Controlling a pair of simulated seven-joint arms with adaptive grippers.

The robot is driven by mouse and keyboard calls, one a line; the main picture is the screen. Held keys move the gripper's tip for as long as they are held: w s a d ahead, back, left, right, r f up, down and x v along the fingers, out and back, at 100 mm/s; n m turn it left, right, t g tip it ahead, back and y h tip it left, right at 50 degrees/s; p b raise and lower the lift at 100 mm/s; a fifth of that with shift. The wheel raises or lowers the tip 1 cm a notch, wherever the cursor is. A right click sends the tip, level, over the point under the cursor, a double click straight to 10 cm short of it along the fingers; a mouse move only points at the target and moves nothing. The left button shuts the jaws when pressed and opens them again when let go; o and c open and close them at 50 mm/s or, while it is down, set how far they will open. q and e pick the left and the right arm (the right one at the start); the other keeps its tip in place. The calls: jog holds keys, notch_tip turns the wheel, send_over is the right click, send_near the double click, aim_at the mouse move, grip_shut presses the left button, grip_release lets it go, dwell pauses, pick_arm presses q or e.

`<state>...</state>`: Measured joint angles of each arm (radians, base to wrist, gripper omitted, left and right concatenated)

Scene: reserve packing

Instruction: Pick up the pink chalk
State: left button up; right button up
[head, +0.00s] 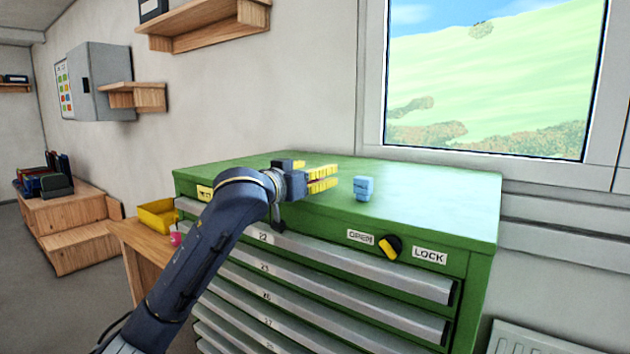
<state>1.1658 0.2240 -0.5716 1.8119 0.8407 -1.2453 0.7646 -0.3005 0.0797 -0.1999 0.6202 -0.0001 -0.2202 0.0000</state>
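A small pink thing (176,239) shows at the left, just below the yellow bin and close beside my arm. It is too small to tell for sure that it is the pink chalk. My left gripper (324,178) is over the top of the green cabinet (440,200), well to the right of the pink thing. Its yellow fingers are apart with nothing between them and point right. A small light-blue object (363,188) stands on the cabinet top just beyond the fingertips, apart from them. My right gripper is not in view.
A yellow bin (158,216) sits on a wooden surface (140,240) left of the cabinet. A yellow-and-black knob (390,247) sticks out of the cabinet front between OPEN and LOCK labels. The cabinet top's right part is clear. Wooden shelves (205,25) hang on the wall.

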pick_arm(q)
jog(key=c, duration=1.3)
jog(key=shift+r, duration=0.1)
notch_tip(320, 180, up, 20)
dwell(0.4)
